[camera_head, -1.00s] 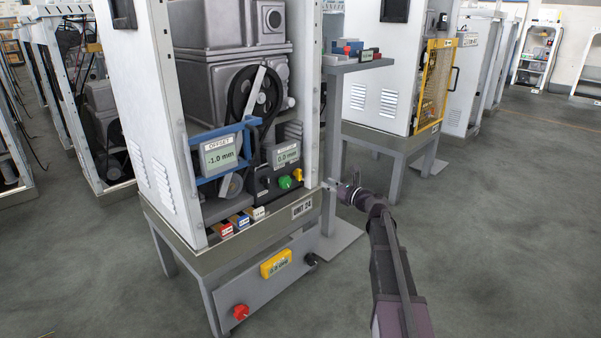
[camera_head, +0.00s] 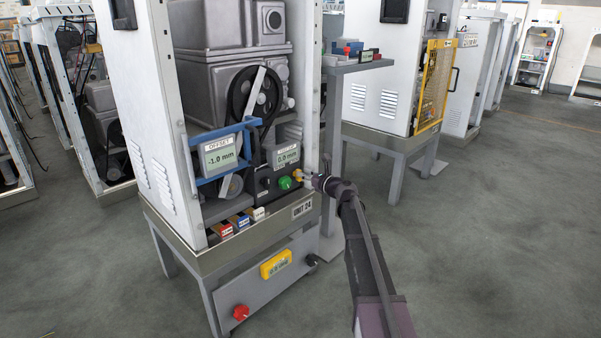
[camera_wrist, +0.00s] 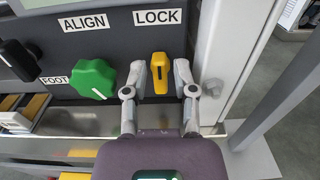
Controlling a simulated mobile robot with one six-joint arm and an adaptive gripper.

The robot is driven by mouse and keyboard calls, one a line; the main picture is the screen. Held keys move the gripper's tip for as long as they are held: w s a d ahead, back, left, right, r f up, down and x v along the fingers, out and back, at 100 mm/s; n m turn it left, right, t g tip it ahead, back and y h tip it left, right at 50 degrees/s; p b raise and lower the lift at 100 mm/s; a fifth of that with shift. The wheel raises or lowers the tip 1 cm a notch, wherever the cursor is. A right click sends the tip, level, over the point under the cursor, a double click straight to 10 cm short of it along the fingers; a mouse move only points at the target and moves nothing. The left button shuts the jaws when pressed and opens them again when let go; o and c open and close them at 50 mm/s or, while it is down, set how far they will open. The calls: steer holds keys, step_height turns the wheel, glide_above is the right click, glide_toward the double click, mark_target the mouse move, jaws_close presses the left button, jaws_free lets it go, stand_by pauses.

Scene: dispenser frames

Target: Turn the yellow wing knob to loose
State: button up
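The yellow wing knob (camera_wrist: 160,74) sits on a dark panel under a LOCK label (camera_wrist: 157,17) in the wrist view. Its wing stands upright in that picture. My gripper (camera_wrist: 160,84) is open, with one finger on each side of the knob; a small gap shows on both sides. In the head view my gripper (camera_head: 305,180) is at the right end of the panel, and the knob (camera_head: 297,174) is partly hidden by it.
A green knob (camera_wrist: 94,79) sits left of the wing knob, under the ALIGN label (camera_wrist: 83,22). A black knob (camera_wrist: 18,60) is further left. A white cabinet post (camera_wrist: 228,55) stands close to the right of my gripper.

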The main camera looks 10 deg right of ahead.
mark_target(291, 175)
steer(key=shift+x, duration=1.2)
jaws_close()
steer(key=shift+n, duration=0.4)
steer(key=n, duration=0.3)
steer(key=shift+s+a+f, duration=0.1)
steer(key=shift+s+a, duration=0.1)
steer(key=shift+a, duration=0.1)
steer(key=n, duration=0.5)
steer(key=shift+s+a+f+b, duration=0.2)
steer(key=shift+a+b, duration=0.05)
steer(key=shift+b, duration=0.05)
steer(key=n, duration=0.4)
steer(key=shift+s+a+f+b, duration=0.1)
steer(key=shift+a+f+b, duration=0.1)
steer(key=shift+f+b, duration=0.15)
steer(key=n, duration=0.5)
steer(key=shift+f+b, duration=0.35)
